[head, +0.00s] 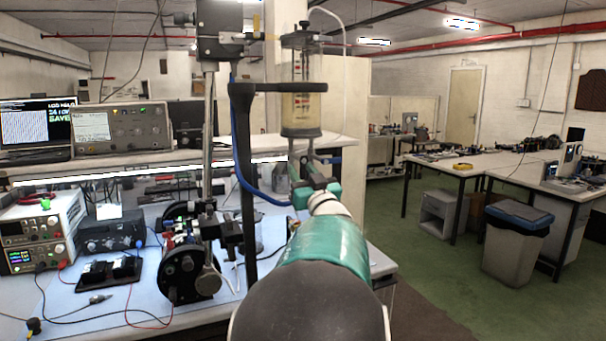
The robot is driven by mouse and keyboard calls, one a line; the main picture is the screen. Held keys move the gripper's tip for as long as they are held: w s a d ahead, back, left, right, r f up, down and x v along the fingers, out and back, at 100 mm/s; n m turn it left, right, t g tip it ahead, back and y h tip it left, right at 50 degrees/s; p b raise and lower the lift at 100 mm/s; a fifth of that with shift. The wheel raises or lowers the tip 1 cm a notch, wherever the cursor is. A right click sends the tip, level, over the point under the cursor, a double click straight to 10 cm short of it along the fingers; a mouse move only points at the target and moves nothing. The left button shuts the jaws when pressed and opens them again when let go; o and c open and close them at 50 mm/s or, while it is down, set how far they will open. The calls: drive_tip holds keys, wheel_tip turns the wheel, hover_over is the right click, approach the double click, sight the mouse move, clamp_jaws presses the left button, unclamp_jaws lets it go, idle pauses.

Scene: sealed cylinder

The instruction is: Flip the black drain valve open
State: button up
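The sealed cylinder (302,95) is a clear upright tube with red marks, a dark top cap and a yellowish lower part. It is held on a black stand by a black arm. My gripper (308,181), green and dark grey, reaches up to just below the cylinder, in front of the lower pipes. I cannot make out the black drain valve; it may be hidden by my gripper. Whether the fingers are open or shut is unclear.
The black stand post (245,180) and a blue hose (250,182) are close left of my gripper. A black wheel-like device (184,273) and instruments crowd the bench (112,310). The green floor (440,265) is free to the right, before a blue-topped bin (514,245).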

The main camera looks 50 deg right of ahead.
drive_tip(key=v, duration=1.3)
drive_tip(key=shift+s+a+f, duration=0.2)
drive_tip(key=shift+s+a, duration=0.05)
drive_tip(key=shift+s, duration=0.05)
